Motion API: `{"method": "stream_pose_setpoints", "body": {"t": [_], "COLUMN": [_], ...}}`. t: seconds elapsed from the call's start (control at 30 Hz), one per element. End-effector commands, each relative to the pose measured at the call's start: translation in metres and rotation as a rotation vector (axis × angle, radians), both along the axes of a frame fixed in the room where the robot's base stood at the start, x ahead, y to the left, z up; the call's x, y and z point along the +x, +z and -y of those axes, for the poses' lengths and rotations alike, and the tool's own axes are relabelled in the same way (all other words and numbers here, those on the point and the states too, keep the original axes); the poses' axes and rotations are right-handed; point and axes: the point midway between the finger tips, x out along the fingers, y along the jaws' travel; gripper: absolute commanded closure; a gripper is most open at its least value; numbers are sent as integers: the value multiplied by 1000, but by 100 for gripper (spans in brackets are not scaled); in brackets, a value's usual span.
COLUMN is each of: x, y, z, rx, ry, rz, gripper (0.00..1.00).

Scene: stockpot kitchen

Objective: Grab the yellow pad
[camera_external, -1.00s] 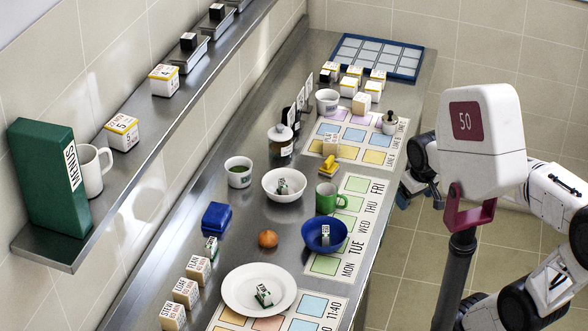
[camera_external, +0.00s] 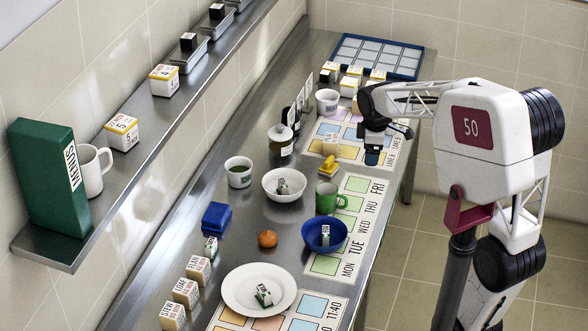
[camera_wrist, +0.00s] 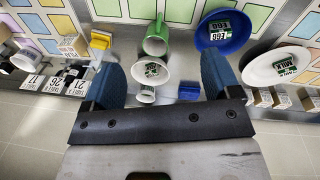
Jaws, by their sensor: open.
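The yellow pad (camera_external: 327,165) is a small yellow block lying on the steel counter, beside the near end of the colored card mat. It also shows in the wrist view (camera_wrist: 100,41), to the upper left of the fingers. My gripper (camera_external: 372,157) is open and empty above the card mat, to the right of the pad and apart from it. In the wrist view its two blue fingers (camera_wrist: 162,68) are spread wide, with nothing held between them.
A white bowl (camera_external: 284,185) and a green mug (camera_external: 327,198) stand on the near side of the pad. A glass jar (camera_external: 280,145) stands to its left. A blue bowl (camera_external: 325,235) and white plate (camera_external: 259,290) are nearer the camera.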

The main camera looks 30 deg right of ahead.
Motion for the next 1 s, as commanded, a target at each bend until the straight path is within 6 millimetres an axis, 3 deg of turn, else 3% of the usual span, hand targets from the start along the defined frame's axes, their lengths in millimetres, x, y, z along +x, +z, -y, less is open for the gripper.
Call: {"method": "stream_pose_setpoints", "body": {"t": [0.47, 1.0], "x": [118, 232], "y": [-53, -142], "z": [8, 19], "rx": [-41, -59], "ry": [463, 975], "rz": [-56, -103], "gripper": [17, 17]}}
